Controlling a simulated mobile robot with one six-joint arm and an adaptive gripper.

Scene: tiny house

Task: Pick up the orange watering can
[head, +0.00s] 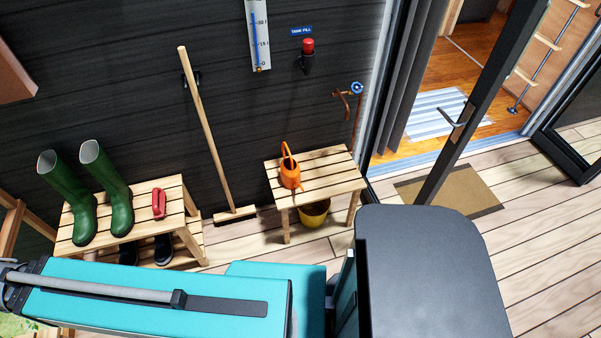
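The orange watering can (290,175) stands upright on the left part of a small slatted wooden bench (332,182) against the dark wall. Its handle loop rises at the top. My gripper is not in view. Teal and dark grey parts of my own body fill the bottom of the head view, in front of the bench and apart from the can.
A yellow bucket (314,213) sits under the bench. A broom (207,130) leans on the wall to the left. Green boots (108,185) and a red object (159,203) are on another bench (172,190). An open door (480,100) and doormat (450,191) are at right.

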